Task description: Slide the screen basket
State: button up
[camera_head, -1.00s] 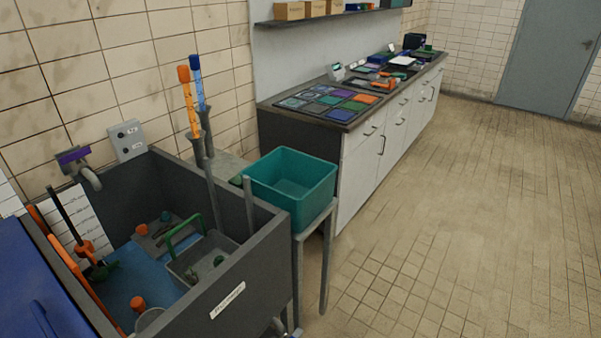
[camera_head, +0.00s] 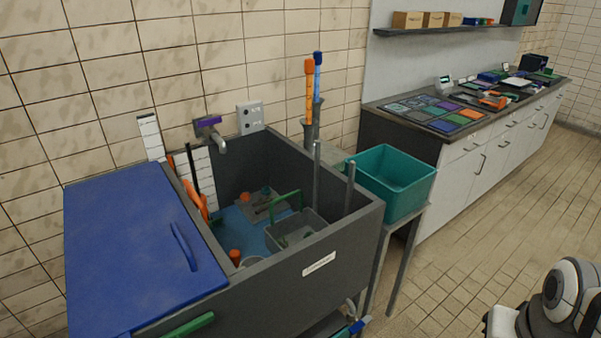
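The screen basket (camera_head: 294,234) is a grey open box with a green handle (camera_head: 286,203). It sits inside the dark grey sink tank (camera_head: 325,243), towards its right front, beside two upright grey posts (camera_head: 317,175). Small items lie in the basket, too small to tell. The near tank wall hides its lower part. A white and black part of my arm shows at the lower right, apart from the tank; my gripper is not in view.
A blue lid (camera_head: 135,250) with a handle covers the tank's left part. A teal bin (camera_head: 393,180) stands on a stand at the tank's right. A counter (camera_head: 462,140) with coloured trays is behind. Open tiled floor (camera_head: 470,250) lies at the right.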

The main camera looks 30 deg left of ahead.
aim_at(294, 227)
jog(key=u, duration=1.3)
jog(key=i, duration=0.95)
